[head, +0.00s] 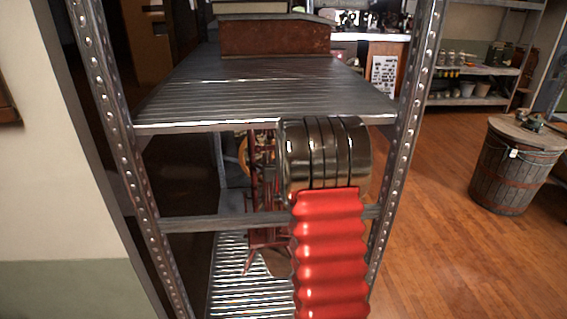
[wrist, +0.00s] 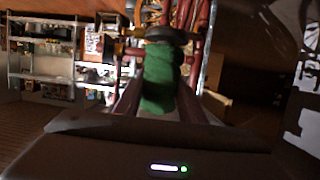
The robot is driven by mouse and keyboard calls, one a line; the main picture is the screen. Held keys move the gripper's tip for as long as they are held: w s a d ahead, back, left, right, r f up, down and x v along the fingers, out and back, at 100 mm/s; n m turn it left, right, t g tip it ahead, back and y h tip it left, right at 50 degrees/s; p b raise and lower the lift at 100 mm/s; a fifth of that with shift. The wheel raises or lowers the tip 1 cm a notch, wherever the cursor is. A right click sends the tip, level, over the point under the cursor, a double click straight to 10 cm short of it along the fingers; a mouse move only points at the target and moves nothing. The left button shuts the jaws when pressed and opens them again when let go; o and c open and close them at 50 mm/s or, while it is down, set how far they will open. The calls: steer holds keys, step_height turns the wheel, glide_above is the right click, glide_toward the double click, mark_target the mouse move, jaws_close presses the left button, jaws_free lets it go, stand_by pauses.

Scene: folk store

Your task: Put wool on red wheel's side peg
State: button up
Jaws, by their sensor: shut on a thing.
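The wool (wrist: 161,82) is a dark green bundle between the two fingers of my gripper (wrist: 159,98) in the wrist view. My gripper is shut on it. Just beyond the wool is a dark round part (wrist: 166,35), with the red frame of the wheel (wrist: 198,42) behind and beside it. Whether the wool touches these parts I cannot tell. In the head view the red wheel (head: 258,238) stands inside the metal shelf, partly hidden behind my arm. My gripper, the wool and the side peg cannot be made out there.
The metal shelf (head: 265,100) has a board above the wheel and a crossbar (head: 195,223) in front. Its upright posts stand close on both sides. A brown box (head: 272,36) sits on top. A wooden barrel (head: 512,168) stands at right, with open wooden floor (head: 440,250) between.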

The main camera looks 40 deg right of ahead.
steer(key=o, duration=1.3)
steer(key=shift+v, duration=3.75)
